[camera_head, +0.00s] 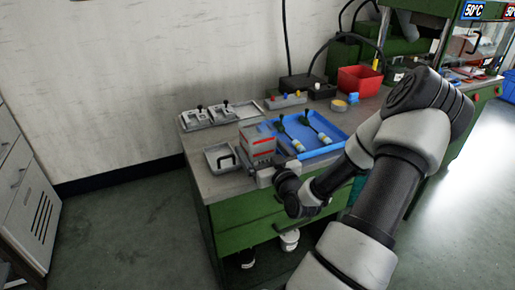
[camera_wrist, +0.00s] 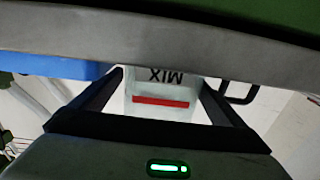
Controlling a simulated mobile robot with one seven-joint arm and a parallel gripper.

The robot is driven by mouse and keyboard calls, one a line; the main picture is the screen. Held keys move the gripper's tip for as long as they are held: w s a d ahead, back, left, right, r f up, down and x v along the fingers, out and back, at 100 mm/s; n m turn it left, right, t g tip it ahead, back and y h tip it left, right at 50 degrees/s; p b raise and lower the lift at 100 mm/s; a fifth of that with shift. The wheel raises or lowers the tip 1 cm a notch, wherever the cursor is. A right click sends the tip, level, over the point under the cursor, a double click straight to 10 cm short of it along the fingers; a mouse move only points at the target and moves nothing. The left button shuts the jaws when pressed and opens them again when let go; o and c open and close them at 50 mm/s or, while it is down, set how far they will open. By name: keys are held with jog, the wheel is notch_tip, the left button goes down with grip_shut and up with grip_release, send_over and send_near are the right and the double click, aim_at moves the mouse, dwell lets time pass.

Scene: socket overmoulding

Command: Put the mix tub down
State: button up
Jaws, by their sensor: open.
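The mix tub (camera_head: 257,133) is a pale grey box with red bands, upright at the front of the bench top, left of the blue tray. In the wrist view, which is upside down, the tub (camera_wrist: 160,90) shows the word MIX and a red stripe. My gripper (camera_head: 254,165) is at the tub's front side, low over the bench edge. Its fingers (camera_wrist: 162,80) are open on either side of the tub, with narrow gaps showing. The tub's base is partly hidden by my gripper in the head view.
Grey fixtures (camera_head: 210,116) stand behind. A red bin (camera_head: 360,79) and a yellowish bowl (camera_head: 339,106) are farther back right.

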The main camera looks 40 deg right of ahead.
jog(key=x, duration=0.3)
jog(key=b+x, duration=0.1)
jog(key=x, duration=0.1)
jog(key=shift+w+a+r, duration=0.1)
jog(key=shift+w+r, duration=0.05)
jog(key=shift+r, duration=0.2)
jog(key=c, duration=1.2)
notch_tip(320, 180, up, 10)
jog(key=p, duration=0.3)
jog(key=shift+c, duration=0.2)
jog(key=w+a+n+y, duration=0.1)
jog(key=w+a+y, duration=0.15)
jog(key=a, duration=1.35)
jog(key=w+a+n+y, duration=0.2)
jog(key=w+a, duration=0.2)
jog(key=a, duration=1.2)
notch_tip(320, 180, up, 24)
jog(key=p, duration=2.3)
jog(key=s+f, duration=0.3)
jog(key=f, duration=0.4)
jog(key=s+f, duration=0.4)
jog(key=f, duration=0.2)
jog(key=shift+f+t, duration=0.3)
jog(key=shift+f, duration=0.1)
